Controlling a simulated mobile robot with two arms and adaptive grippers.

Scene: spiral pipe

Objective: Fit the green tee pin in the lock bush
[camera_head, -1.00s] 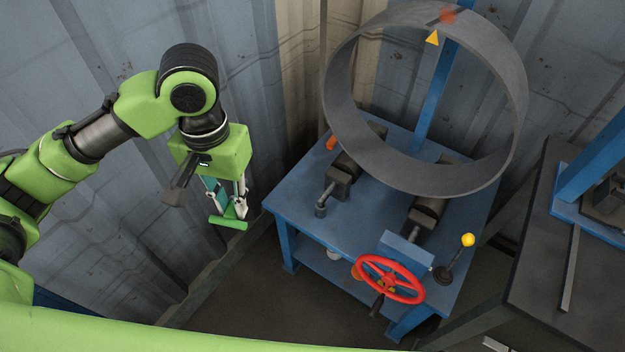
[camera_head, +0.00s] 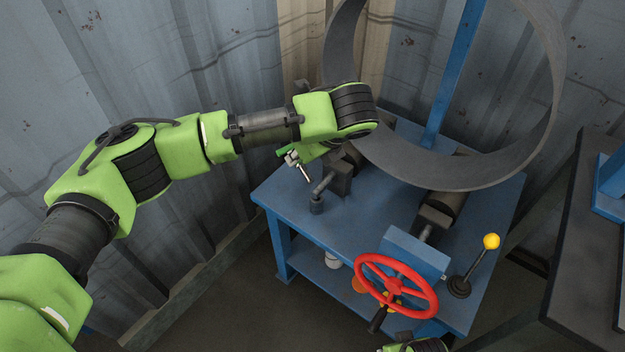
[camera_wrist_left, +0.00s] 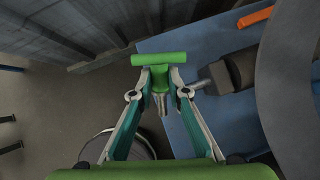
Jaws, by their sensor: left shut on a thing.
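The green tee pin (camera_wrist_left: 158,59) is held crosswise at the fingertips of my left gripper (camera_wrist_left: 159,76) in the left wrist view. My left gripper is shut on it. In the head view, the left gripper (camera_head: 295,160) hangs just above and left of the lock bush, partly hidden by my own wrist.
The blue table (camera_head: 285,208) carries dark roller blocks (camera_head: 440,209), a big grey pipe ring (camera_head: 450,170), a red handwheel (camera_head: 397,286) and a yellow-knobbed lever (camera_head: 491,241). A corrugated wall (camera_head: 190,60) stands behind. A dark bench (camera_head: 585,250) is at the right.

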